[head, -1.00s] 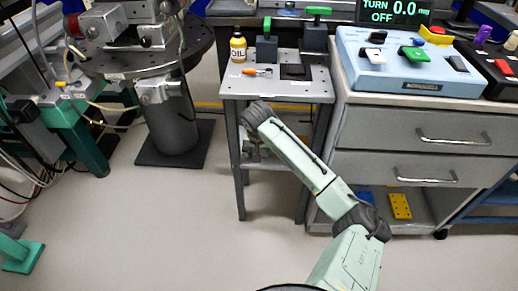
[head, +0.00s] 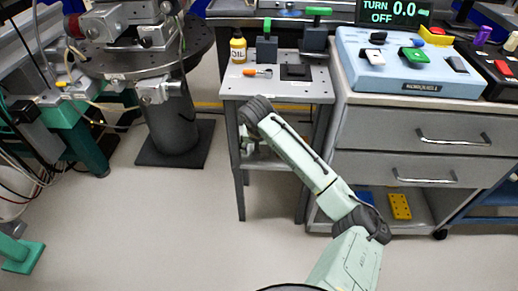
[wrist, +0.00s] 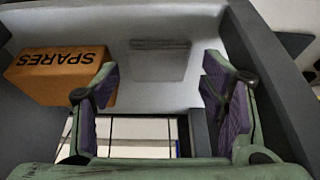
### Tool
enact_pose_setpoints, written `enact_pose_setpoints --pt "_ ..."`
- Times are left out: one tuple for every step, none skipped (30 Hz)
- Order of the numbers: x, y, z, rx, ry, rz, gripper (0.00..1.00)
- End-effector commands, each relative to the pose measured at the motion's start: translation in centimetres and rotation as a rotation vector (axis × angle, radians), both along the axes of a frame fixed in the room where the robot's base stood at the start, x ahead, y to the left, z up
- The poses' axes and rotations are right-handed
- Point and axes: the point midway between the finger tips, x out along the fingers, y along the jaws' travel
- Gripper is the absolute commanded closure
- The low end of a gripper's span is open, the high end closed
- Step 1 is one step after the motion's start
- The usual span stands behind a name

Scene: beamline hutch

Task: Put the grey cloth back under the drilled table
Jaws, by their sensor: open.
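The drilled table (head: 315,91) is the small grey table with holes in its top, left of the drawer cabinet. My arm reaches to its front, and my gripper is at its underside, mostly hidden in the head view. In the wrist view my gripper (wrist: 160,82) is open, with nothing between its purple-padded fingers. Beyond the fingertips a flat grey rectangle (wrist: 160,64) lies on a pale grey surface. It looks like the grey cloth, but I cannot tell for sure. It is apart from the fingers. No cloth shows in the head view.
An orange box marked SPARES (wrist: 60,74) stands left of the gripper. A dark table leg (wrist: 270,75) is close on the right. On the tabletop are an oil bottle (head: 238,48), a screwdriver (head: 257,72) and a dark square pad (head: 296,72). Floor in front is clear.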

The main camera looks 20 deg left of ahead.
Motion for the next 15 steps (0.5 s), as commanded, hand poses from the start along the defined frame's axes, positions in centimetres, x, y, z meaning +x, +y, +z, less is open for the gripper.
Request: enact_pose_setpoints --pt "-0.3 0.0 1.0 0.003 -0.001 0.001 0.34" --pt "-0.6 -0.1 1.5 0.002 -0.002 0.002 0.34" --pt "-0.8 -0.1 2.1 0.002 -0.002 0.002 0.34" --pt "-1.0 -0.2 2.5 0.002 -0.001 0.002 0.34" --pt "-1.1 -0.2 2.9 0.003 -0.001 0.002 0.34" --pt "-1.3 -0.3 3.3 0.002 -0.001 0.002 0.34" --pt "-1.4 -0.3 3.6 0.001 -0.001 0.001 0.34" --pt "-1.5 -0.3 3.8 0.002 -0.001 0.002 0.34" --pt "-1.6 -0.4 4.1 0.002 -0.001 0.002 0.34" --pt "-1.7 -0.4 4.2 0.001 -0.001 0.001 0.34" --pt "-1.7 -0.4 4.3 0.001 0.0 0.001 0.34" --pt "-1.8 -0.5 4.3 0.001 0.0 0.001 0.34" --pt "-1.8 -0.5 4.4 0.001 0.0 0.001 0.34" --pt "-1.8 -0.5 4.4 0.0 0.0 0.001 0.34" --pt "-1.8 -0.5 4.4 0.0 0.0 0.0 0.34"
